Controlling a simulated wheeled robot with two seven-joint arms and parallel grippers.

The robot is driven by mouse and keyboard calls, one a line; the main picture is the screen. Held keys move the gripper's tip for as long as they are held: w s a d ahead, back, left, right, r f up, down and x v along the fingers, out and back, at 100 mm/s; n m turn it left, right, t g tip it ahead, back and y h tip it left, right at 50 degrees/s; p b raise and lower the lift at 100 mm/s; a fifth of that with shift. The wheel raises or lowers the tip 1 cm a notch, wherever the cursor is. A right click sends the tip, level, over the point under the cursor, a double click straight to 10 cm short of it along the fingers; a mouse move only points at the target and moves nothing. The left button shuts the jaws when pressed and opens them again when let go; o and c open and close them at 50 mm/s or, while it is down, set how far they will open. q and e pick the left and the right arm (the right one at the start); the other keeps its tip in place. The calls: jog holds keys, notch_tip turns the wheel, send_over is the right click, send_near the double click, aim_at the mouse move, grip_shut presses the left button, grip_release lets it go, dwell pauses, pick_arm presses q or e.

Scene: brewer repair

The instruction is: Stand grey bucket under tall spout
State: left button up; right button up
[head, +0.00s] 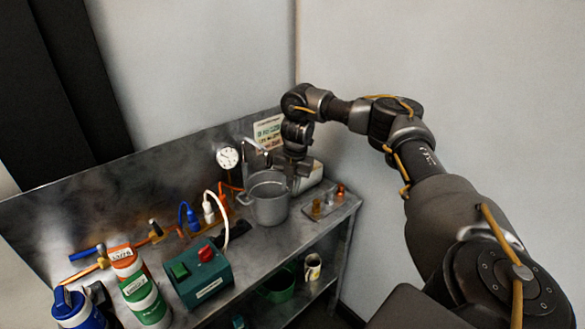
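The grey bucket (269,206) stands upright on the metal bench, towards its right end. The tall spout (250,144) is a thin metal tap behind the bucket, and its end appears to be above or near the bucket's rim; I cannot tell exactly from this angle. My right gripper (291,180) points down at the bucket's right rim. Its fingertips are small and partly hidden, so I cannot tell whether they are closed on the rim. My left gripper is not in view.
A green box (198,277) with a red knob, striped cans (138,287) and a blue can (77,311) stand at the front left. A gauge (228,158) and hoses are behind. A small tray (325,209) lies right of the bucket. A green bucket (277,287) and mug (313,267) are below.

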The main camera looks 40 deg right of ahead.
notch_tip(320, 180, up, 8)
jog(key=p, duration=0.1)
jog(key=shift+s+d, duration=0.15)
jog(key=shift+s, duration=0.25)
jog(key=shift+f, duration=0.15)
